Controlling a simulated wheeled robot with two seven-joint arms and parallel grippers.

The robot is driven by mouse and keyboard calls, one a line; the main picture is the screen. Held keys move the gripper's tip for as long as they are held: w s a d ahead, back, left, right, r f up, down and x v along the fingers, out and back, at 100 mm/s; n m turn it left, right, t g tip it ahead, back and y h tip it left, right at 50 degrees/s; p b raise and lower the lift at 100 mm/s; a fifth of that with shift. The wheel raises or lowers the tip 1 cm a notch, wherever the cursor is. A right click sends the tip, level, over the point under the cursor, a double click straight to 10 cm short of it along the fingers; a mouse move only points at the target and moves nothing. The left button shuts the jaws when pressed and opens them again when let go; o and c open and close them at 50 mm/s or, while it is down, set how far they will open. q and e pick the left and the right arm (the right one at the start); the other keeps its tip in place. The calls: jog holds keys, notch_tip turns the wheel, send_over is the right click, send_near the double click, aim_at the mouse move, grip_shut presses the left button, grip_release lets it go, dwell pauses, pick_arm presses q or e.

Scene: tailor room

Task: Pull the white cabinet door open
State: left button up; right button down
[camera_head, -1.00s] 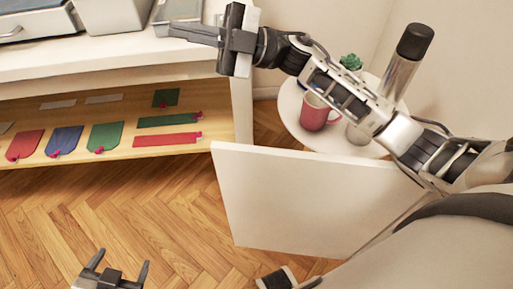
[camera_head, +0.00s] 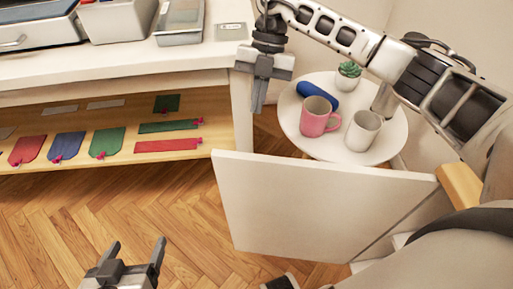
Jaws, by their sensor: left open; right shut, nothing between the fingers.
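The white cabinet door (camera_head: 310,205) stands swung out from the cabinet (camera_head: 130,62), toward me, at the middle right. The cabinet's inside shows, with its wooden shelf (camera_head: 165,147). My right gripper (camera_head: 258,105) points down, shut and empty, beside the cabinet's right end and above the door's top left corner. It appears apart from the door. My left gripper (camera_head: 137,248) is open and empty at the bottom, over the floor, to the left of the door. No handle shows on the door.
A round white side table (camera_head: 320,148) behind the door holds a pink mug (camera_head: 318,117), a white cup (camera_head: 363,131), a blue object (camera_head: 318,95) and a small plant (camera_head: 348,73). Coloured tags lie on the shelf. Bins stand on the cabinet top. Wood floor (camera_head: 150,210) is clear at left.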

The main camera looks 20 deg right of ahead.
aim_at(257, 156)
pick_arm(q)
jog(key=shift+s+d+r+n+p, duration=0.1)
jog(key=shift+d+r+n+p, duration=0.2)
jog(key=shift+r+n+p, duration=0.15)
pick_arm(e)
jog(key=shift+h, duration=0.8)
jog(key=s+a+f, duration=0.1)
jog(key=s+f, duration=0.1)
jog(key=f, duration=0.1)
jog(key=s+a+f, duration=0.1)
jog(key=s+f, duration=0.1)
jog(key=f, duration=0.1)
jog(key=s+f, duration=0.3)
jog(key=shift+a+f, duration=0.35)
jog(key=shift+a, duration=0.05)
pick_arm(q)
jog(key=shift+r, duration=0.15)
